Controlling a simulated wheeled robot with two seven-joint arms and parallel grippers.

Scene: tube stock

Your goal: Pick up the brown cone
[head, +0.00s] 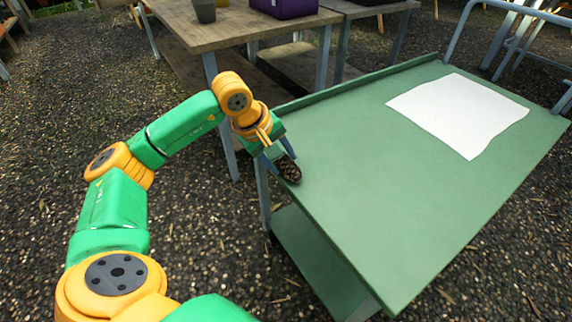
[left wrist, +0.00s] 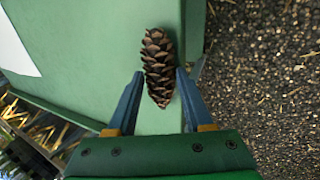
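The brown cone (head: 290,171) is a scaly pine cone lying on the green table (head: 400,190) near its left edge in the head view. In the left wrist view the cone (left wrist: 157,66) lies lengthwise, its lower end between the fingertips. My left gripper (head: 280,163) is at the cone, and its two blue fingers stand apart on either side of it in the left wrist view (left wrist: 159,80). The right finger is very close to the cone; I cannot tell whether it touches. A gap shows at the left finger. My right gripper is not in view.
A white sheet (head: 460,113) lies on the far right part of the green table. The rest of its top is clear. A wooden table (head: 235,27) with a grey pot (head: 205,11) and a purple crate (head: 290,8) stands behind. The ground is dark gravel.

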